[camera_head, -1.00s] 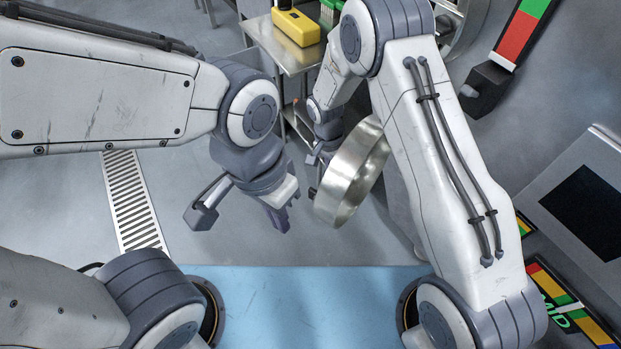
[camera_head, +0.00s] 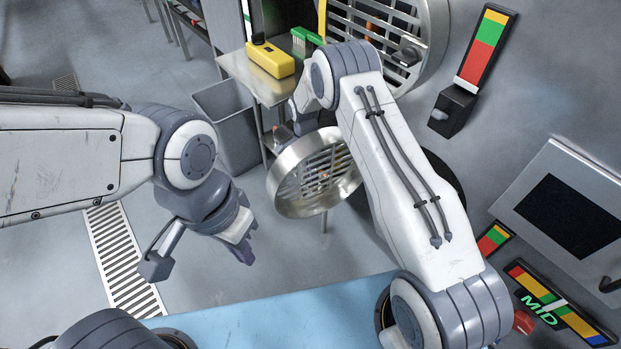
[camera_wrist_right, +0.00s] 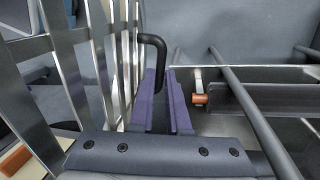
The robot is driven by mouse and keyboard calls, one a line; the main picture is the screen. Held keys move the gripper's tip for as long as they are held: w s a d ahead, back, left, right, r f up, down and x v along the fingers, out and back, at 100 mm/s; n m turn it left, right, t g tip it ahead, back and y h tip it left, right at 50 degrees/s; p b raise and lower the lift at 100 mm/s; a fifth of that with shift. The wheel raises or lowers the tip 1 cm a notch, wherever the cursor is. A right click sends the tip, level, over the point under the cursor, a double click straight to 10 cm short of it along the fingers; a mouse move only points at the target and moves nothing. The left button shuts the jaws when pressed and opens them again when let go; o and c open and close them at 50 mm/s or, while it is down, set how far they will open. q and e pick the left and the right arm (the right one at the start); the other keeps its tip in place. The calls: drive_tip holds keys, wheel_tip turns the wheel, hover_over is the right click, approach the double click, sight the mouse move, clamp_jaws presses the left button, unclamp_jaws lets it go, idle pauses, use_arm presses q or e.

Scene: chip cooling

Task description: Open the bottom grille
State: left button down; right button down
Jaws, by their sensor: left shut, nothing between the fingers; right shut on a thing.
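The bottom grille (camera_head: 318,205) is a round metal ring with slats. In the head view it stands swung out from the wall, left of my right forearm. The wrist view shows its slats (camera_wrist_right: 62,75) and black bent handle (camera_wrist_right: 156,58). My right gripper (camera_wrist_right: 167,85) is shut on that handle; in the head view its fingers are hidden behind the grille. A dark round shape (camera_head: 446,178) at the wall is mostly hidden by my right arm. My left gripper (camera_head: 246,256) is shut and empty, over the floor left of the grille and apart from it.
An upper round grille (camera_head: 432,40) is on the wall. A metal side table (camera_head: 264,86) holds a yellow case (camera_head: 270,60); a grey bin (camera_head: 226,120) stands beside it. A control panel (camera_head: 570,215) is at right. Clear floor lies left, with a drain grate (camera_head: 122,265).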

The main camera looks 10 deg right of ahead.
drive_tip(key=shift+d, duration=0.15)
drive_tip(key=c, duration=1.2)
unclamp_jaws()
drive_tip(key=shift+o, duration=0.2)
wheel_tip(320, 180, up, 10)
drive_tip(key=w+p, duration=0.2)
drive_tip(key=p, duration=0.1)
drive_tip(key=shift+a+r, duration=0.15)
drive_tip(key=shift+a, duration=0.2)
